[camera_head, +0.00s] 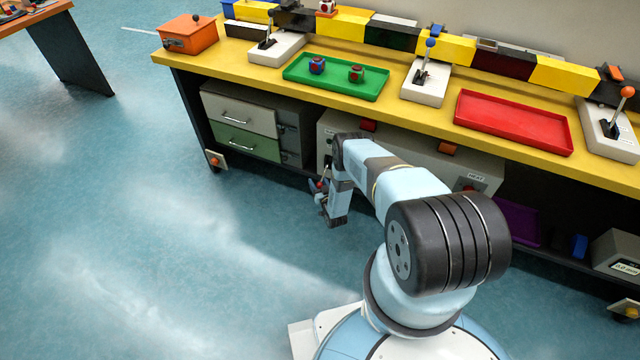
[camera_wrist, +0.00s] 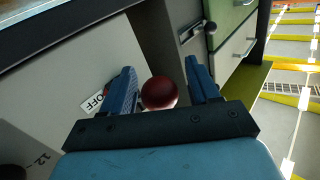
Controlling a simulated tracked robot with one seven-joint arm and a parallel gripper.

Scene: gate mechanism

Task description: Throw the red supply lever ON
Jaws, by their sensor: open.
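The red ball knob of the supply lever (camera_wrist: 159,93) shows in the wrist view between the two blue fingers of my gripper (camera_wrist: 160,88). My gripper is open, with a finger on each side of the knob; I cannot tell whether either touches it. An OFF label (camera_wrist: 93,103) is on the pale panel just left of the left finger. In the head view my gripper (camera_head: 319,193) is low in front of the cabinet under the bench, and the red knob (camera_head: 320,185) shows small there. The lever's shaft is mostly hidden.
The bench (camera_head: 240,70) above carries a green tray (camera_head: 335,90) with two small objects, a red tray (camera_head: 515,122), and several other levers. Drawers (camera_head: 240,118) are left of my gripper. The blue floor at left is clear.

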